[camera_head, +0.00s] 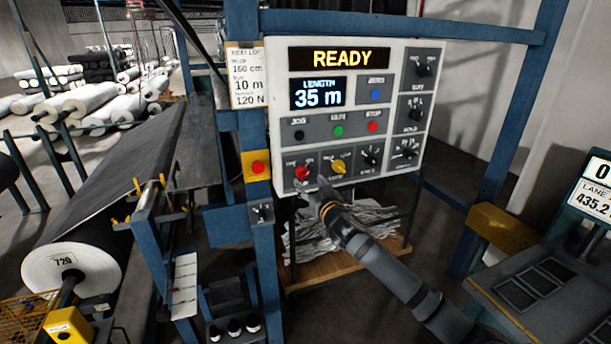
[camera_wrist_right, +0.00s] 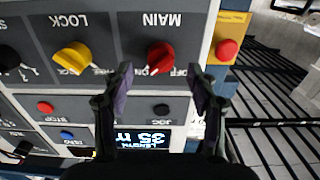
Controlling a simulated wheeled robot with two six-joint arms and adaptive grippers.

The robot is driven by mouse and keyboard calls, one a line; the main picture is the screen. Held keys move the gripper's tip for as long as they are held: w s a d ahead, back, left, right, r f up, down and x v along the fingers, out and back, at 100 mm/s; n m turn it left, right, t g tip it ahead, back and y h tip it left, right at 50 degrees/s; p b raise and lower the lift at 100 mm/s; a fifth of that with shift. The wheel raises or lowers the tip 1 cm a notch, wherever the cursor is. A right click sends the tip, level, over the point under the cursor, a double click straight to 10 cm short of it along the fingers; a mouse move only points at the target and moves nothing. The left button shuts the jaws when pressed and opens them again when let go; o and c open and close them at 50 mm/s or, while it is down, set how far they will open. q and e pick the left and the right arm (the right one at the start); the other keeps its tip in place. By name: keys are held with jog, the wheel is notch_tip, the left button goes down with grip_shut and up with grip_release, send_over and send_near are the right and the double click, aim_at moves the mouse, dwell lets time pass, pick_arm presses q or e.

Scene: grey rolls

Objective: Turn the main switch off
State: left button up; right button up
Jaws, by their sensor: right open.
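The main switch is a red rotary knob (camera_head: 302,173) low on the left of the white control panel (camera_head: 285,100). In the right wrist view, which is upside down, the red knob (camera_wrist_right: 160,56) sits under the word MAIN. Its handle appears tilted to the lower left, away from the OFF label at its right. My right gripper (camera_head: 308,187) is just in front of the knob in the head view. In the wrist view its open fingers (camera_wrist_right: 160,84) are spread to either side below the knob, with nothing between them. Contact cannot be told. My left gripper is out of view.
A yellow LOCK knob (camera_head: 338,167) sits right beside the main switch. A red button on a yellow box (camera_head: 258,168) is to the left. JOG, green and STOP buttons (camera_head: 372,127) lie above. The display reads READY (camera_head: 341,58). A blue post (camera_head: 263,225) stands at the panel's left.

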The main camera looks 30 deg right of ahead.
aim_at(305, 177)
jog(key=x, duration=0.1)
jog(key=p+x, duration=0.1)
jog(key=x, duration=0.1)
jog(key=shift+w+r, duration=0.25)
jog(key=shift+w, duration=0.1)
jog(key=shift+w+f, duration=0.2)
jog(key=shift+w, duration=0.1)
jog(key=shift+d, duration=0.1)
jog(key=shift+s, duration=0.1)
jog(key=c, duration=1.2)
